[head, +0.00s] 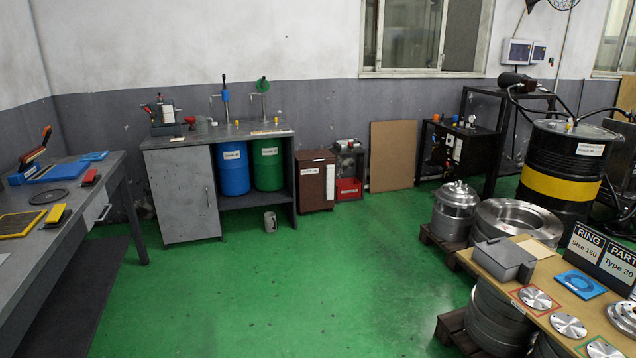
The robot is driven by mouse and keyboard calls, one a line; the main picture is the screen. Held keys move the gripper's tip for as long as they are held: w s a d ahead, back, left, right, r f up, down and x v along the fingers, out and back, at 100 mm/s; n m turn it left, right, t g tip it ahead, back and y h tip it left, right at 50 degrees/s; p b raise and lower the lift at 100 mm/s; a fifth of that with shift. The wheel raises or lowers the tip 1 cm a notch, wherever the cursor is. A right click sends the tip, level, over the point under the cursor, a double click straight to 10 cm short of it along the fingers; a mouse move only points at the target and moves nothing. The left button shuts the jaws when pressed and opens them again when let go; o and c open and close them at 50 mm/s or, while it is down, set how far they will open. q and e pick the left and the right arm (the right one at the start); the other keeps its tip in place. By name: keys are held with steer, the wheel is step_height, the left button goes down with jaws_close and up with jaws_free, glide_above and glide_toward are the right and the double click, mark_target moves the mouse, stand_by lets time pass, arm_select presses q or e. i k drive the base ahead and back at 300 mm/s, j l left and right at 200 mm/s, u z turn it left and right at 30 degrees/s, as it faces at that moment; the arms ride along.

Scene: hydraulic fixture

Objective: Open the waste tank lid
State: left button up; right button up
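A brown box-shaped bin (316,184) stands on the floor right of the grey workbench, against the back wall. Its top looks closed. It has a white label on the front and a white vertical strip, with writing too small to read. It is probably the waste tank, but I cannot confirm this from the label. A blue drum (232,171) and a green drum (267,166) with white labels stand under the workbench. Neither of my grippers shows in the head view.
The green floor (330,270) ahead is clear, apart from a grey mug (270,222) by the workbench (187,210). A red box (348,189) stands right of the bin. Tables flank both sides, and pallets with metal rings (519,221) are at right.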

mark_target(317, 154)
steer(key=i, duration=1.7)
steer(key=i+l, duration=0.1)
steer(key=i, duration=1.6)
steer(key=i+u, duration=0.1)
steer(key=i, duration=1.6)
